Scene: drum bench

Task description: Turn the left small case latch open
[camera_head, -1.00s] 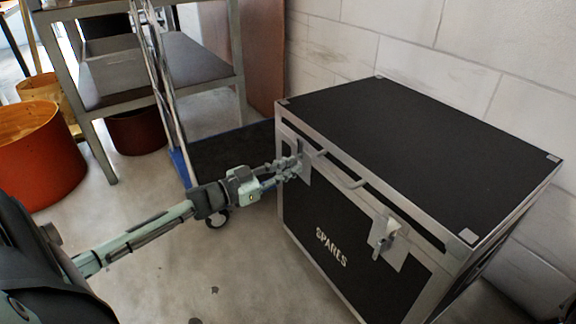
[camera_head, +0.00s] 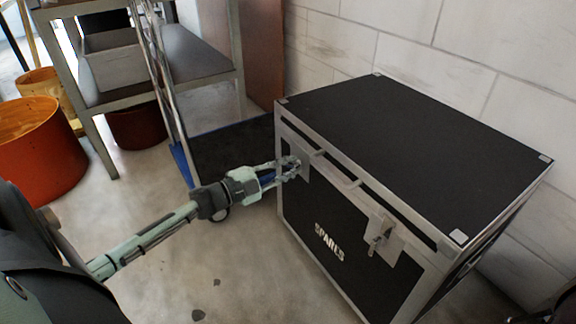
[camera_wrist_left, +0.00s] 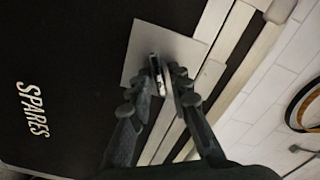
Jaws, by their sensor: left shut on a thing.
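The black case (camera_head: 340,228) with metal edges and the word SPARES stands on the floor at the right. Its left latch (camera_wrist_left: 157,66) sits on a pale square plate (camera_wrist_left: 140,52) on the front face. My left gripper (camera_head: 294,166) reaches the case front at this latch. In the left wrist view, the gripper's fingers (camera_wrist_left: 166,84) are closed on the latch's narrow turning piece. The fingers hide part of the latch in the head view. The right latch (camera_head: 380,236) hangs on its own plate, untouched. My right gripper is not in view.
A handle (camera_head: 336,169) lies on the case front between the latches. A grey shelf unit (camera_head: 190,62) and a dark flat trolley (camera_head: 228,152) stand behind my left arm. An orange drum (camera_head: 38,150) is at the left.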

